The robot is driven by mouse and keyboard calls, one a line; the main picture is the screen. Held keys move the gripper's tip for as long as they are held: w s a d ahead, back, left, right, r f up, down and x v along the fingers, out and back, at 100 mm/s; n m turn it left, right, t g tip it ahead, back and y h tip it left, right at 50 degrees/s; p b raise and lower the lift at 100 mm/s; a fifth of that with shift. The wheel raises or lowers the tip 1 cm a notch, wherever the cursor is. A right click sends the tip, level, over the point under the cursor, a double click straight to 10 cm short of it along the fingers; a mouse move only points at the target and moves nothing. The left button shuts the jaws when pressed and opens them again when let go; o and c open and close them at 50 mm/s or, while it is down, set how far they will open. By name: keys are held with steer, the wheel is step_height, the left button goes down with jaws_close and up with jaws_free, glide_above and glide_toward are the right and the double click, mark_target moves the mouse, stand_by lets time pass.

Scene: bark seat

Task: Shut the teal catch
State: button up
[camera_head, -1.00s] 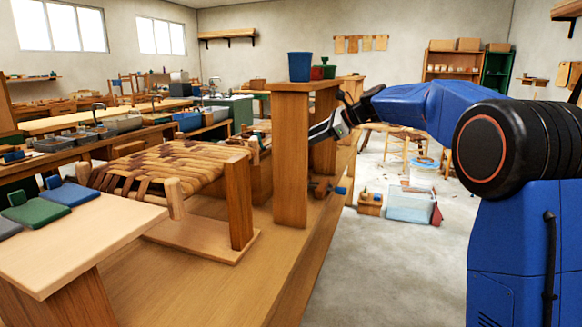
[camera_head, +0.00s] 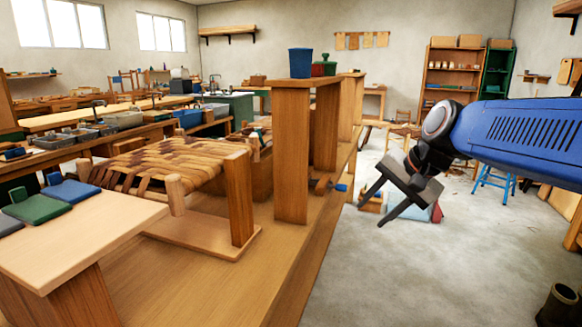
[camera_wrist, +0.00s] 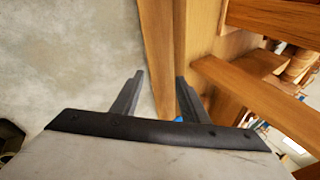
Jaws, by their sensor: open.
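No part that I can clearly tell as the teal catch shows. A small blue handle (camera_head: 341,187) on a dark shaft sticks out from the bench's right side, just right of the wooden post (camera_head: 291,160). A bit of blue (camera_wrist: 179,119) shows low between the fingers in the wrist view, mostly hidden. My gripper (camera_head: 370,214) is open and empty, tilted down-left, in the air right of the bench. In the wrist view my gripper (camera_wrist: 159,76) has its two fingers apart, with a wooden edge behind them.
A woven bark seat (camera_head: 170,165) stands on the bench (camera_head: 200,285). Green (camera_head: 38,207) and blue (camera_head: 70,191) knobbed plates lie on a pale board (camera_head: 90,235) at left. A blue pot (camera_head: 300,63) tops the post. Open floor (camera_head: 400,275) lies right of the bench.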

steer(key=s+d+f+n+h, duration=0.2)
steer(key=s+d+f+n, duration=0.2)
steer(key=s+f, duration=0.3)
steer(key=s+d+f+n+h, duration=0.2)
steer(key=s+d+f+n, duration=0.2)
steer(key=s+f, duration=0.4)
steer(key=s+d, duration=0.1)
steer(key=s, duration=0.6)
steer(key=shift+f, duration=0.15)
